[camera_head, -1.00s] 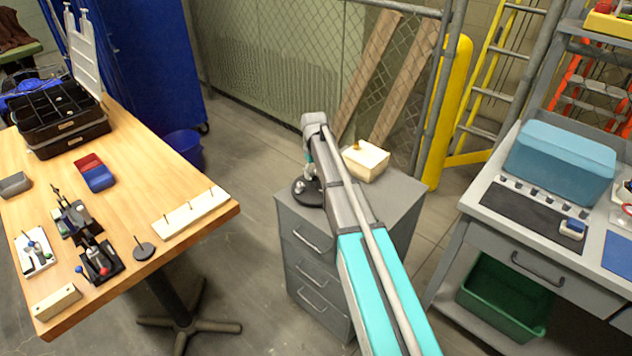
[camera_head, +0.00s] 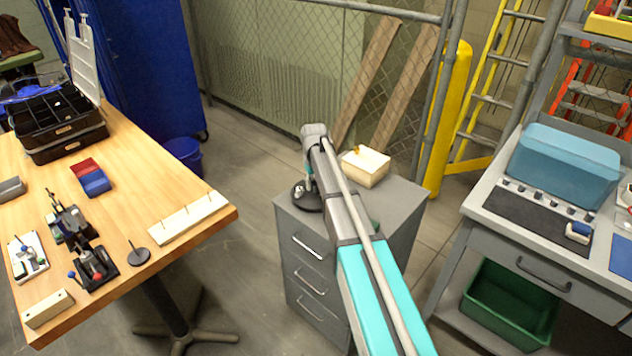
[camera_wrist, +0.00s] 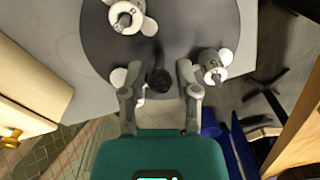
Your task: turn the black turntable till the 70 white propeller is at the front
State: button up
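The black turntable (camera_head: 303,203) is a round disc on top of the grey drawer cabinet; my arm hides part of it. In the wrist view the turntable (camera_wrist: 100,45) fills the upper middle. One white propeller (camera_wrist: 125,16) is at its top, and another propeller (camera_wrist: 214,66) is at its right edge. A third white piece (camera_wrist: 118,77) shows partly behind my left finger. Their numbers are too small to read. My gripper (camera_wrist: 160,90) is open over the near part of the disc. A dark round knob (camera_wrist: 158,78) shows between its fingers, without visible finger contact.
A cream box (camera_head: 366,166) stands on the cabinet (camera_head: 400,215) close beside my arm. A wooden table (camera_head: 180,190) with fixtures is at left. A grey workbench (camera_head: 480,215) with a blue bin (camera_head: 565,165) is at right.

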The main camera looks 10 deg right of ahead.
grip_shut()
jog(key=shift+n, duration=1.8)
jog(key=shift+n, duration=1.7)
